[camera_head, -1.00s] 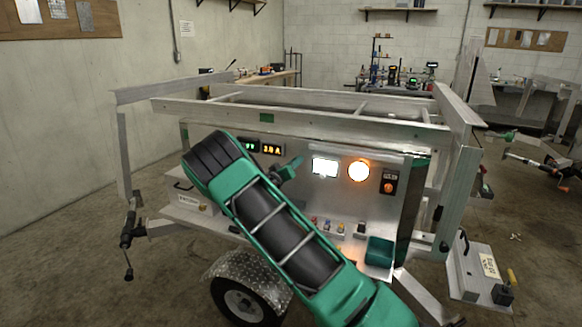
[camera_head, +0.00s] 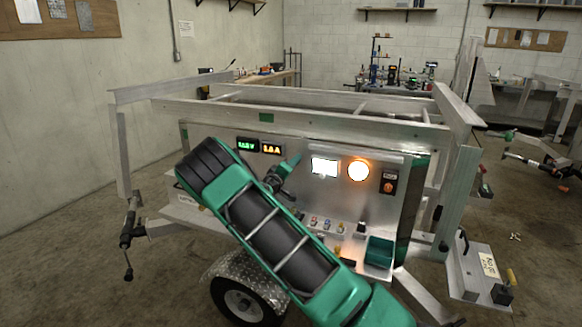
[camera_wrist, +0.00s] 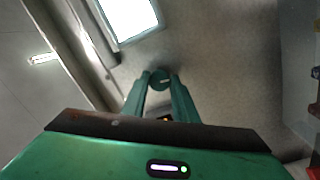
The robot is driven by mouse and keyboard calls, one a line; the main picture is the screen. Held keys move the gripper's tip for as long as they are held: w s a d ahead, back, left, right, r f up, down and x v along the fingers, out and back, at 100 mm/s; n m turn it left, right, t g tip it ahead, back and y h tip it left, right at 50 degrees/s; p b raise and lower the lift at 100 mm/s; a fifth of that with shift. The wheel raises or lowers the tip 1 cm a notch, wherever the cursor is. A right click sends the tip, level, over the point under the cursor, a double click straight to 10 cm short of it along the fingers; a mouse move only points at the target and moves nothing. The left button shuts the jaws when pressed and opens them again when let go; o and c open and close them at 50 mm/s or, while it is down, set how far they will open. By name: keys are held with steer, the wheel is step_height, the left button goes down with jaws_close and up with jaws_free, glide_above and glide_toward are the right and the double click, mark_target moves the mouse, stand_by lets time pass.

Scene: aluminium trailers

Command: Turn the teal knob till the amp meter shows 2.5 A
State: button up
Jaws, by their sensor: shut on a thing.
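In the head view my gripper (camera_head: 285,170) is against the panel; I cannot make out the knob there. The amp meter (camera_head: 271,148) is the amber display at the panel's upper left, reading about 1.8 A in small, slightly blurred digits. A green-lit volt meter (camera_head: 246,144) sits left of it.
Right of my gripper are a lit white screen (camera_head: 324,166), a glowing orange lamp (camera_head: 358,170) and a dark rotary switch (camera_head: 389,182). Several small coloured controls (camera_head: 327,224) and a green bin (camera_head: 379,252) are below. The aluminium frame (camera_head: 300,123) runs above the panel.

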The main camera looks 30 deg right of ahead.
steer(key=shift+w, duration=0.1)
steer(key=o, duration=1)
steer(key=v, duration=1)
steer(key=shift+a+f, duration=0.15)
steer(key=shift+a, duration=0.2)
